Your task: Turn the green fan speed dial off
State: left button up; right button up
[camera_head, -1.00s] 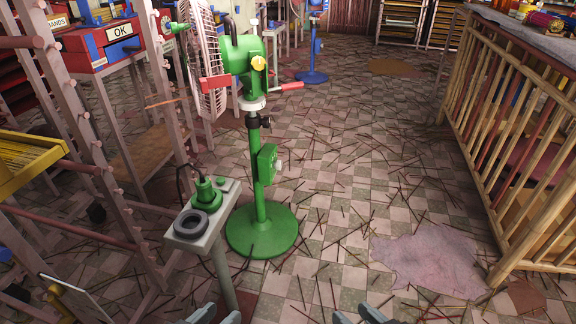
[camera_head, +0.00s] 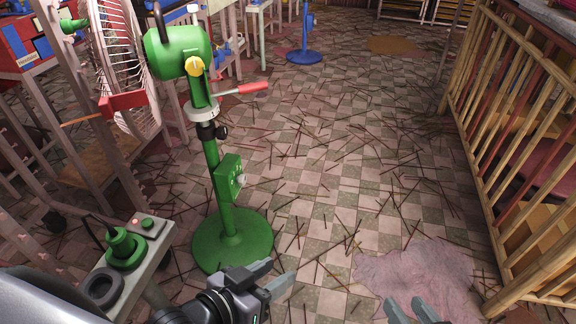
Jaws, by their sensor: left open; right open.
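The green fan (camera_head: 178,50) stands on a round green base (camera_head: 232,240) at left centre. A green control box (camera_head: 228,177) sits on its pole, with a pale dial (camera_head: 240,180) on its right-hand face. The dial's setting is too small to read. My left gripper (camera_head: 278,277) is open and empty, in front of the fan base, below and to the right of the box, apart from it. My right gripper (camera_head: 413,312) is open and empty at the bottom edge, partly cut off, well right of the fan.
A small stand (camera_head: 160,245) with a green plug-like device (camera_head: 126,248) and a dark ring (camera_head: 102,287) is left of the fan base. Wooden racks stand further left. A bamboo railing (camera_head: 508,150) runs along the right. Thin sticks litter the tiled floor between.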

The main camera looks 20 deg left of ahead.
aim_at(241, 179)
jog(key=i+z, duration=0.15)
jog(key=i, duration=1.05)
jog(key=i+l+u, duration=0.1)
jog(key=i+u, duration=0.35)
jog(key=i+l+u, duration=0.25)
jog(key=u, duration=0.15)
jog(key=i+l+u, duration=0.2)
jog(key=u, duration=0.25)
jog(key=i+l+u, duration=0.2)
jog(key=u, duration=0.3)
jog(key=i+l+u, duration=0.1)
jog(key=l+u, duration=0.2)
jog(key=u, duration=0.15)
jog(key=l+u, duration=1.15)
jog(key=l, duration=0.2)
